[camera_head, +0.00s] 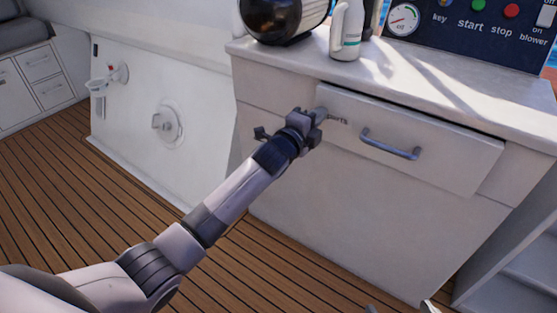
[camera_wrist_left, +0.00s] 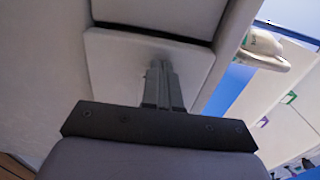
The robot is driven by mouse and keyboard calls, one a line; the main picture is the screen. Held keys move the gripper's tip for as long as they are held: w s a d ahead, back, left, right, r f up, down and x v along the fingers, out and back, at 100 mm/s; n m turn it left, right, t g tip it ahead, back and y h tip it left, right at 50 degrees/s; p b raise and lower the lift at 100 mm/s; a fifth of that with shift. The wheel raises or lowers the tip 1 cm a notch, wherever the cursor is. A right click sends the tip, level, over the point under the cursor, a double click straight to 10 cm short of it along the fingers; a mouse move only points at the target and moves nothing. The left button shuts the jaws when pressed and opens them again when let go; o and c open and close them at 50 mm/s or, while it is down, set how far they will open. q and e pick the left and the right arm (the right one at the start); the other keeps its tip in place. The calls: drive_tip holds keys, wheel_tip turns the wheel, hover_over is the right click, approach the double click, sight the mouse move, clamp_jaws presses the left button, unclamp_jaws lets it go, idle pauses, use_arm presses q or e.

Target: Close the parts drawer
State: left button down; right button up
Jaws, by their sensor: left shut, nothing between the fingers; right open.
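The parts drawer (camera_head: 455,160) is a pale front panel with a grey bar handle (camera_head: 390,146) and a partly covered "parts" label. It stands slightly out from the cabinet, with a dark gap along its top edge. My left gripper (camera_head: 320,114) is shut and empty, its fingertips at the left part of the drawer front, beside the label. In the left wrist view its closed fingers (camera_wrist_left: 162,85) point at the drawer panel (camera_wrist_left: 115,65); I cannot tell whether they touch. Only the tips of my open right gripper (camera_head: 400,308) show at the bottom edge.
The worktop (camera_head: 400,70) above holds a white bottle (camera_head: 346,32), a dark round machine (camera_head: 278,18) and a control panel (camera_head: 465,25). Another handle (camera_head: 262,133) shows left of my left gripper. Steps (camera_head: 515,250) stand at right. The plank floor (camera_head: 290,270) is clear.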

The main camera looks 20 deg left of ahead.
use_arm(q)
drive_tip(key=shift+w+d+r, duration=0.15)
drive_tip(key=shift+w, duration=0.4)
drive_tip(key=shift+w+d+r, duration=0.15)
drive_tip(key=shift+w, duration=0.4)
use_arm(e)
drive_tip(key=shift+w+a, duration=0.25)
drive_tip(key=shift+w, duration=0.25)
drive_tip(key=shift+d+r, duration=0.1)
drive_tip(key=shift+d, duration=0.05)
